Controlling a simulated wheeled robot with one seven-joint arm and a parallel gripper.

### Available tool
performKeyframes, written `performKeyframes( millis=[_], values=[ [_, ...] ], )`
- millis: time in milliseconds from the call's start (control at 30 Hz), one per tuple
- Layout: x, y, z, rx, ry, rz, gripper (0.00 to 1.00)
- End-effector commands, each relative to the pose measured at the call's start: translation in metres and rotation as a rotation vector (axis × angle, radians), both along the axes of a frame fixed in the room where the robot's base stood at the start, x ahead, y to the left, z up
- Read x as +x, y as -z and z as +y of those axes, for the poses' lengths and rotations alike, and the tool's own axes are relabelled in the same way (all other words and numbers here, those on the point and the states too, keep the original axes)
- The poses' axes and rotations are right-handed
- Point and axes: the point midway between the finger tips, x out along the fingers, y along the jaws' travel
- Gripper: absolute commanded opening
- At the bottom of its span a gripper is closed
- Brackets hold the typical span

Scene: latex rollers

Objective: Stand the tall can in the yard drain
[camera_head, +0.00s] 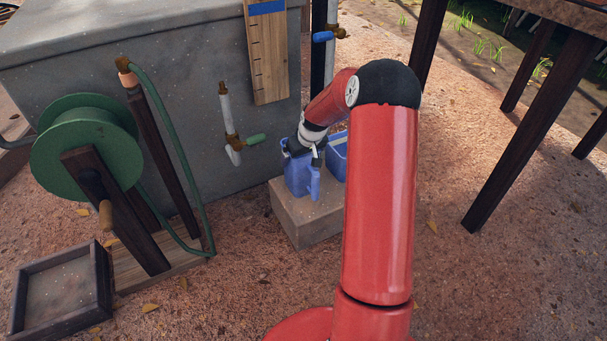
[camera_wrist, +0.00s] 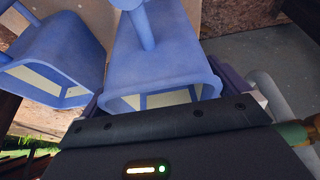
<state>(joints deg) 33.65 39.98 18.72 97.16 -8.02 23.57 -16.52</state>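Two blue cans stand side by side on a low stone block (camera_head: 318,222); which is taller is hard to tell. The front-left can (camera_head: 301,180) is at my gripper (camera_head: 304,150), which comes down over it from above. In the wrist view this can (camera_wrist: 160,65) lies between my dark fingers, its pale-lined opening towards me. Whether the fingers press on it is not clear. The other can (camera_head: 338,158) stands just behind to the right, partly hidden by my arm, and shows in the wrist view (camera_wrist: 50,65). A square dark-framed basin (camera_head: 62,290), perhaps the drain, lies at lower left.
A green hose reel (camera_head: 85,145) on a wooden stand is left of the block. A grey tank (camera_head: 190,100) with a tap pipe (camera_head: 229,125) stands behind. A dark-legged table (camera_head: 515,125) is at right. Ground between block and reel is open.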

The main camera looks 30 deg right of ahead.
Motion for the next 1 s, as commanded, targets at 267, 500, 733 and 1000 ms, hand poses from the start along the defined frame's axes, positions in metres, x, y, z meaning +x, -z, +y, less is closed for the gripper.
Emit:
performKeyframes(
  millis=[267, 500, 733, 1000],
  values=[
    [0.000, 0.000, 0.000, 0.000, 0.000, 0.001, 0.63],
    [0.000, -0.001, 0.000, 0.000, 0.000, 0.000, 0.40],
    [0.000, -0.005, 0.000, 0.000, 0.000, 0.000, 0.40],
    [0.001, -0.045, -0.001, -0.002, 0.001, -0.004, 0.40]
  ],
)
